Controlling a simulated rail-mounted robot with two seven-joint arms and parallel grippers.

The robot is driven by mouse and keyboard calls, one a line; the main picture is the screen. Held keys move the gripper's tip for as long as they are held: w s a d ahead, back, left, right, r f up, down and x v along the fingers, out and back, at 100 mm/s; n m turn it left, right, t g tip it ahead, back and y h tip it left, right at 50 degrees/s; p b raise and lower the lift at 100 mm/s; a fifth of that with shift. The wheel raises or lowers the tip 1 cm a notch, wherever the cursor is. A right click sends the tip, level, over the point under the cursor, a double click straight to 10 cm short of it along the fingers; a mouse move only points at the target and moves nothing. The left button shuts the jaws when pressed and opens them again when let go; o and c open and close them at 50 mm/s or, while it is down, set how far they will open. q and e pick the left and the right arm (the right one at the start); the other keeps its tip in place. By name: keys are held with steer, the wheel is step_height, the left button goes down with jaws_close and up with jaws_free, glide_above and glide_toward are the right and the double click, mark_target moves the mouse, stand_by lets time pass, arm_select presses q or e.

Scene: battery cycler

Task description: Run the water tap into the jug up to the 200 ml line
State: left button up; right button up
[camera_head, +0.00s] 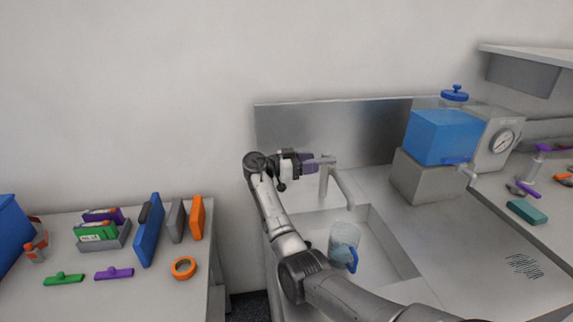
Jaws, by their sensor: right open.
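The water tap (340,188) is a grey spout rising behind the sink (385,257) and bending over it. The clear jug (344,238) with a blue handle stands in the sink, below and near the end of the spout. Its 200 ml line and water level are too small to tell. My right gripper (328,160) is open at the top of the tap, its purple fingers at the tap's upper part. Whether it touches the tap I cannot tell. My right arm passes in front of the sink's left side. My left gripper is not in view.
A blue tank (444,137) on a grey block stands right of the sink, beside a gauge box (496,137). A teal block (526,211) lies further right. The left table (130,303) holds folders, an orange tape roll (184,267) and small tools. The counter right of the sink is mostly clear.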

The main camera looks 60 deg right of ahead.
steer(key=v, duration=1.2)
steer(key=shift+a, duration=0.1)
steer(key=shift+r, duration=0.15)
